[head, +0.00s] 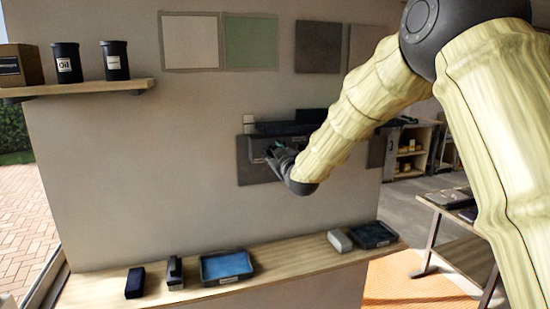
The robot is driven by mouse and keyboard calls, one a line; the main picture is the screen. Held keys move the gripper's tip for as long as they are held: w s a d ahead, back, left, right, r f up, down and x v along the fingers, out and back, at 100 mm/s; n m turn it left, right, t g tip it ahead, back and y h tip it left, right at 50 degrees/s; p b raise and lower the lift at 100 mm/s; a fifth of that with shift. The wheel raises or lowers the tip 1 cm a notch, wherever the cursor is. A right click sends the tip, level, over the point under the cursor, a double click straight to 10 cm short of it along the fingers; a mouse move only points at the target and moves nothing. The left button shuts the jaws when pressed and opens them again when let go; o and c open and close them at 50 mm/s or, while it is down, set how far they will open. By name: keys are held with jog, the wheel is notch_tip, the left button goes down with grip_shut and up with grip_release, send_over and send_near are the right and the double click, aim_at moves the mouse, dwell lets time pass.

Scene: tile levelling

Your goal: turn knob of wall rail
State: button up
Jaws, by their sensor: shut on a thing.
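The wall rail (283,128) is a dark horizontal bar on the beige wall, with dark square tiles (256,174) under it. My gripper (275,153) reaches in from the right and is at the wall, just below the rail. It is shut on the knob of the wall rail, which the fingers and wrist mostly hide. A small teal bit shows by the fingers. How far the knob is turned cannot be seen.
A wooden ledge (300,258) below holds a blue tray (227,267), a second dark tray (372,235) and small blocks. An upper left shelf (75,91) holds two dark canisters and a box. Sample panels hang above. My arm covers the right side.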

jog(key=o, duration=1)
jog(key=v, duration=1.2)
